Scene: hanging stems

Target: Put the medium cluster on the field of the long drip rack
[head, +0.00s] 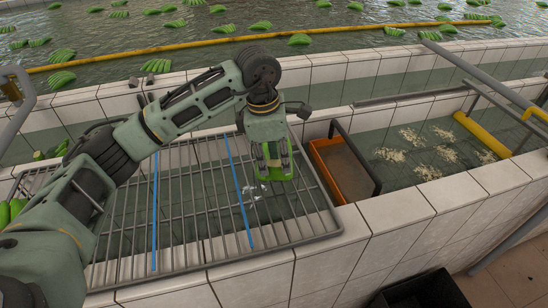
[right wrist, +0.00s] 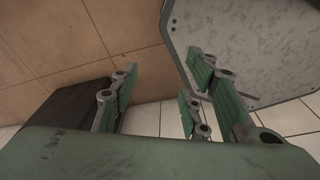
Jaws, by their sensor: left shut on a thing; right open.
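The long drip rack (head: 120,222) is a grey metal grid over a tiled basin in the head view. Two blue lines (head: 155,212) cross it, and the field (head: 198,205) between them holds no cluster. My left gripper (head: 273,170) points down, shut on a bright green cluster (head: 287,163), over the rack's right part, right of the right blue line. The fingers hide much of the cluster, and I cannot tell whether it touches the bars. My right gripper (right wrist: 160,105) is open and empty in the right wrist view.
An orange tray (head: 343,170) stands right of the rack, beside a basin with pale floating bits (head: 440,150). Green clusters (head: 15,212) lie at the left edge; others float in the back pool. A black crate (head: 420,290) is at the front.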

